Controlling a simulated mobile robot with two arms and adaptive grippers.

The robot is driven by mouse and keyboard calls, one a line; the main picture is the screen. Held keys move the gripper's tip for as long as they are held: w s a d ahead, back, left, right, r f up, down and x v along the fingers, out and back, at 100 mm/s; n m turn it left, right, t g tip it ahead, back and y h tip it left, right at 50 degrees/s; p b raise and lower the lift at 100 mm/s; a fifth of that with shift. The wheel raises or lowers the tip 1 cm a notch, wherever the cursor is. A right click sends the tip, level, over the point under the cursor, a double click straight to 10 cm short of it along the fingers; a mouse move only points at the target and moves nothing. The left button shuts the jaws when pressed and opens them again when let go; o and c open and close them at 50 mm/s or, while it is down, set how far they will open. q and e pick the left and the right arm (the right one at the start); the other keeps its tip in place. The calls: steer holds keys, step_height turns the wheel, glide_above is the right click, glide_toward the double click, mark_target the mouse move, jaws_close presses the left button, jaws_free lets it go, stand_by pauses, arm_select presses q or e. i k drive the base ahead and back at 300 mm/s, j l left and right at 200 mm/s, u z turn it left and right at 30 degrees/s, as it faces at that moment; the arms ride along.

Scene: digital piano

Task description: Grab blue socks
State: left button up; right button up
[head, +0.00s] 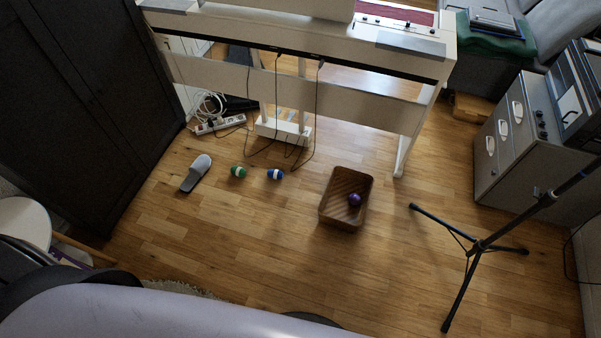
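A small blue rolled bundle with a white band, which looks like the blue socks (275,174), lies on the wooden floor in front of the piano. A similar green bundle with a white band (238,172) lies to its left, apart from it. A brown basket (328,212) stands to the right of the blue bundle, with a small purple round bundle (354,199) inside. Neither of my grippers shows in the head view.
The white digital piano (300,45) stands behind, with cables hanging down. A grey slipper (196,172) and a power strip (219,123) lie at left. A black tripod stand (478,246) is at right, beside a grey cabinet (500,140). The floor in front of the bundles is clear.

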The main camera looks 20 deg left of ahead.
mark_target(275, 174)
steer(key=i+j+z, duration=0.1)
steer(key=j+z, duration=0.6)
steer(key=j, duration=0.15)
steer(key=i+j+z, duration=0.1)
steer(key=j+z, duration=0.25)
steer(key=j, duration=0.15)
